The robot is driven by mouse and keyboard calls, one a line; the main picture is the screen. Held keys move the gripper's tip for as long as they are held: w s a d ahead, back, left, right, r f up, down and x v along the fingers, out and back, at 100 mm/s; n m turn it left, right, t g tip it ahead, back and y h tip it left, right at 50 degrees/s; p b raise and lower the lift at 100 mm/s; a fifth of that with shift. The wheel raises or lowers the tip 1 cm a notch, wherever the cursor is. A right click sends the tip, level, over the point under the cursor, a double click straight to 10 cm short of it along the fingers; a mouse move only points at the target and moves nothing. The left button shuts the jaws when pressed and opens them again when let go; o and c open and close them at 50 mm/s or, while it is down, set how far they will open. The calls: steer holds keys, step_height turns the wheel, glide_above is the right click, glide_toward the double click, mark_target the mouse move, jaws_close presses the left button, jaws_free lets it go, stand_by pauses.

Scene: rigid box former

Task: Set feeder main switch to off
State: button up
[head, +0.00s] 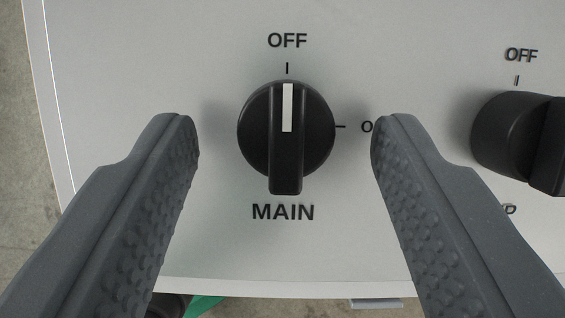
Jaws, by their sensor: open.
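The feeder main switch (272,130) is a black rotary knob on a light grey panel, with the word MAIN under it. Its white pointer line (287,108) is upright and lines up with the tick under OFF at the top. Another tick at its right side leads to a label partly hidden behind my right finger. My gripper (285,135) is open, with one dark ridged finger on each side of the knob. There is a clear gap between each finger and the knob, and nothing is held.
A second black knob (505,135) with its own OFF label stands to the right, cut by the picture edge. The grey panel (150,60) is bare around the main switch. Its left and lower edges show, with concrete floor (18,150) beyond.

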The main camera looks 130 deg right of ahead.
steer(key=v, duration=1.2)
steer(key=shift+r, duration=0.25)
steer(key=shift+s+d, duration=0.1)
steer(key=shift+d, duration=0.05)
